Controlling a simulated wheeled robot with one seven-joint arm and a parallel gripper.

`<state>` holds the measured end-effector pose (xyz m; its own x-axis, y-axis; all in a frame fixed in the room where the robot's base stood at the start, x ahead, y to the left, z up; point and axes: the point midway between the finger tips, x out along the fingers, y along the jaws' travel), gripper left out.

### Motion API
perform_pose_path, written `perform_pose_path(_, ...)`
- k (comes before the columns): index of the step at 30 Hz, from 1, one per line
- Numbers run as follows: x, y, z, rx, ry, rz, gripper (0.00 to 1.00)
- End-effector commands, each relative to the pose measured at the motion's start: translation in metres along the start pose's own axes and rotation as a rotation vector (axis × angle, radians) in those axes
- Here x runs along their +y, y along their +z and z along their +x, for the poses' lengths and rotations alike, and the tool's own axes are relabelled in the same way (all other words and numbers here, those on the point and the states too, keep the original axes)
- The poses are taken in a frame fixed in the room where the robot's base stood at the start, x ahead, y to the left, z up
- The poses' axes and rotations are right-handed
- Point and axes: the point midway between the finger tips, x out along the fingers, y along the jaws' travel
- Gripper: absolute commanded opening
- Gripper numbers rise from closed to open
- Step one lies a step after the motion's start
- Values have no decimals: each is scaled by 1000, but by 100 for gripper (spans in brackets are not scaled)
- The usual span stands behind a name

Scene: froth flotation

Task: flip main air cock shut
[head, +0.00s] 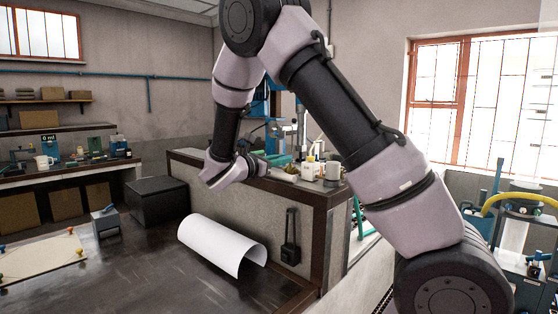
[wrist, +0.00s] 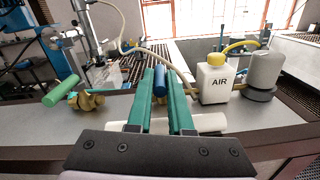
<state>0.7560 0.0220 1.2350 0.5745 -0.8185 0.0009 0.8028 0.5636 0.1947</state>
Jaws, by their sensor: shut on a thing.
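In the wrist view, the two green fingers of my gripper (wrist: 160,72) point away from me and are closed on a blue handle (wrist: 160,86). The handle stands roughly upright between them, and the fingers hide its lower part. I take it to be the main air cock's lever, but its valve body is hidden. A white pipe (wrist: 207,124) runs across below the fingers. To the left, a brass cock (wrist: 88,101) with a green handle (wrist: 62,91) stands apart from my gripper. In the head view, my gripper is small above the counter (head: 262,184).
A pale hose (wrist: 180,62) arches behind the fingers. In the head view, a white curled sheet (head: 215,243) and a black box (head: 157,202) occupy the lower bench.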

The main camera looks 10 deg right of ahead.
Motion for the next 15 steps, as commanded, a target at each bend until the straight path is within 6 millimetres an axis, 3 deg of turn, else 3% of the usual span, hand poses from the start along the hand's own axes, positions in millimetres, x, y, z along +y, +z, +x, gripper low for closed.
perform_pose_path(1,1,0,0,0,2,1,0)
perform_pose_path(2,1,0,0,0,2,2,30)
perform_pose_path(3,1,0,0,0,2,2,45)
perform_pose_path(15,1,0,-5,0,3,1,48)
